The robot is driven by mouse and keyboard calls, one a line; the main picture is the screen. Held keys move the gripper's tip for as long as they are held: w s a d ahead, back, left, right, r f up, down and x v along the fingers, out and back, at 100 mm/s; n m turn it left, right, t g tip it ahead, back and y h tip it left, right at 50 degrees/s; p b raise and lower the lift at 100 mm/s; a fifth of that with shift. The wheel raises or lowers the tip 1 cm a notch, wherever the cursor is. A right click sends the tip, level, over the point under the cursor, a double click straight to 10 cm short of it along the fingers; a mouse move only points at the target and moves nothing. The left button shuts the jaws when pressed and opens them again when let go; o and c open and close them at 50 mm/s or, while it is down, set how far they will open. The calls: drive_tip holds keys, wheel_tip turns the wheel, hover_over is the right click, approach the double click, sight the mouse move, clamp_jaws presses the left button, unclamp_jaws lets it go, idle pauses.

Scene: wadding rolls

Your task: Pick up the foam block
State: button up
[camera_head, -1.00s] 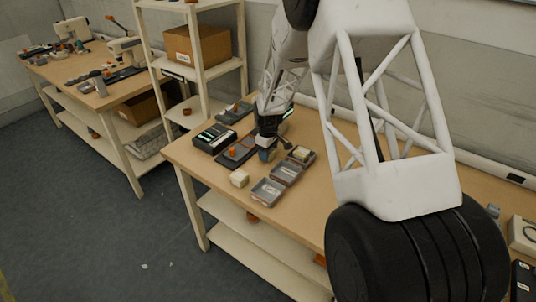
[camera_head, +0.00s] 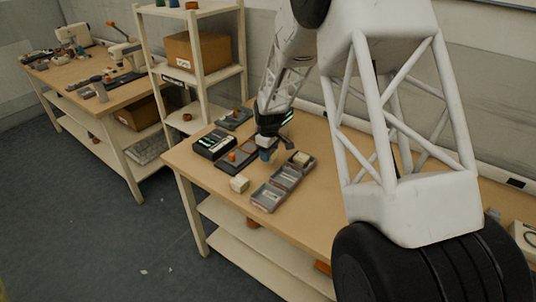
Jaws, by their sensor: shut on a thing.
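My gripper (camera_head: 268,143) points down over the middle of the table, between a dark tray and a row of grey bins. It is shut on a small blue-grey block (camera_head: 267,156), which shows just below the fingers. The fingers are small and dark here. I cannot tell for sure whether this is the foam block, or how far it is above the table. A cream block (camera_head: 239,184) sits apart on the table, left of the bins. Another cream piece (camera_head: 301,157) lies in the farthest bin.
Grey bins (camera_head: 268,197) stand in a row at the right of my gripper. A black case (camera_head: 213,144) and a dark tray with an orange piece (camera_head: 233,156) lie to the left. The table's front right (camera_head: 310,230) is clear. A shelf rack (camera_head: 203,95) stands behind.

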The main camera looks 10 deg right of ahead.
drive_tip(key=s, duration=0.4)
drive_tip(key=s+r, duration=0.1)
drive_tip(key=s, duration=0.9)
drive_tip(key=shift+s+d+r, duration=0.2)
drive_tip(key=shift+s+d, duration=0.05)
drive_tip(key=shift+d, duration=0.15)
drive_tip(key=shift+w, duration=0.1)
approach(249, 147)
drive_tip(key=shift+d, duration=0.1)
idle(0.3)
drive_tip(key=shift+f, duration=0.15)
idle(0.3)
drive_tip(key=shift+f, duration=2.25)
drive_tip(key=shift+f, duration=0.9)
idle(0.4)
